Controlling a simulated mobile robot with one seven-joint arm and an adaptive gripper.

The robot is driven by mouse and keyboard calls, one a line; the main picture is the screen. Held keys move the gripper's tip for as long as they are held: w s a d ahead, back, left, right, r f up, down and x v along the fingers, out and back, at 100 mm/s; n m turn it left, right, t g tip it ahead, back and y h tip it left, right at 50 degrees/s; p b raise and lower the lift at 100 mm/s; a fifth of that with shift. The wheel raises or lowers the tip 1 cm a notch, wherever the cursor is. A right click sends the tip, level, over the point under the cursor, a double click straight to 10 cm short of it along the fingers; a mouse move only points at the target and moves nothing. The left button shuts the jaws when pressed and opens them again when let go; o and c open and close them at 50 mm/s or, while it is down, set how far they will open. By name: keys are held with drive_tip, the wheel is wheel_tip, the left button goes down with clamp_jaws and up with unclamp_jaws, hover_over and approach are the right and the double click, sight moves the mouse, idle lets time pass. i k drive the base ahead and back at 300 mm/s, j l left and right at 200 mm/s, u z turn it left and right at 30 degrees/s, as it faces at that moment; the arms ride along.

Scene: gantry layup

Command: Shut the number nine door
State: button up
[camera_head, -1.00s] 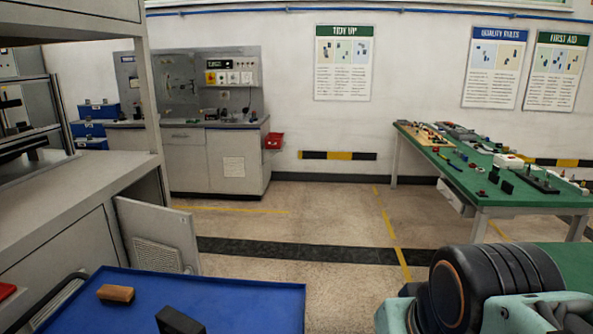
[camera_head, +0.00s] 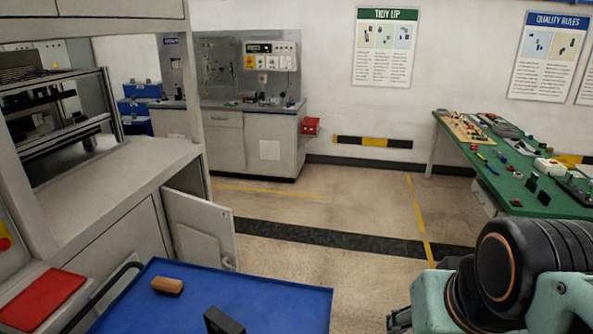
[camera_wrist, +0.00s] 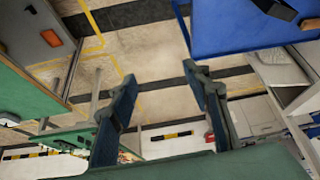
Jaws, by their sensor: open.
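A grey cabinet door (camera_head: 200,228) stands ajar at the left in the head view, on the lower front of a grey machine cabinet (camera_head: 115,245). No number can be read on it. A grey vented panel (camera_wrist: 280,68), which looks like the same door, shows at the right of the wrist view. My gripper (camera_wrist: 160,78) is open and empty, its two fingers wide apart over floor and well away from the panel. In the head view my arm is at the lower right, and the fingers are mostly out of the picture.
A blue-topped cart (camera_head: 265,290) with a brown block (camera_head: 167,286) and a dark block (camera_head: 222,320) stands in front of the door. A red tray (camera_head: 40,298) lies left. A green table (camera_head: 500,195) stands right. The floor between is clear.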

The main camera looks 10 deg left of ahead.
sight(203, 231)
drive_tip(key=i+l, duration=0.3)
drive_tip(key=l, duration=0.2)
drive_tip(key=i+l+z, duration=0.1)
drive_tip(key=i, duration=0.4)
drive_tip(key=i+l+z, duration=0.1)
drive_tip(key=i, duration=0.45)
drive_tip(key=i+u, duration=0.15)
drive_tip(key=i, duration=0.45)
drive_tip(key=i+l+u, duration=0.1)
drive_tip(key=i, duration=0.45)
drive_tip(key=i+l+u, duration=0.1)
drive_tip(key=i+u, duration=0.35)
drive_tip(key=i+l+u, duration=0.2)
drive_tip(key=i+u, duration=0.45)
drive_tip(key=u, duration=0.15)
drive_tip(key=i+u, duration=0.15)
drive_tip(key=u, duration=0.2)
drive_tip(key=i+u, duration=0.2)
drive_tip(key=u, duration=0.2)
drive_tip(key=i+j+u, duration=0.15)
drive_tip(key=i+u, duration=0.25)
drive_tip(key=i+j+u, duration=0.1)
drive_tip(key=i+u, duration=0.15)
drive_tip(key=u, duration=0.2)
drive_tip(key=j, duration=0.3)
drive_tip(key=k+z, duration=0.05)
